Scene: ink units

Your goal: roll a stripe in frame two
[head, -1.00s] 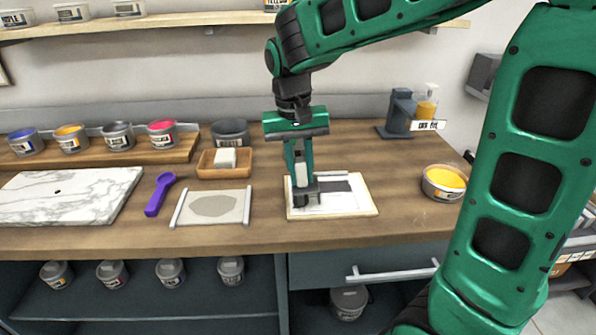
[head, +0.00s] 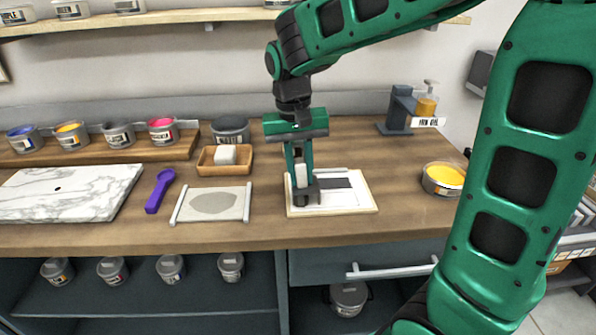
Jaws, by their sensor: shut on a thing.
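A pale board with a sheet of white paper (head: 345,200) lies on the wooden counter. The sheet has frames marked on it, and a dark grey stripe (head: 334,183) lies across its upper part. My gripper (head: 302,182) points down over the left part of the sheet. It is shut on a light-coloured handle, and the dark roller (head: 304,196) below it sits at or just above the paper's left side. The gripper and roller hide part of the sheet, so I cannot tell which frame is under the roller or whether it touches.
Left of the board are an ink slab with a grey patch (head: 212,203), a purple scoop (head: 160,191), a wooden tray with a white block (head: 225,155) and a marble slab (head: 62,192).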

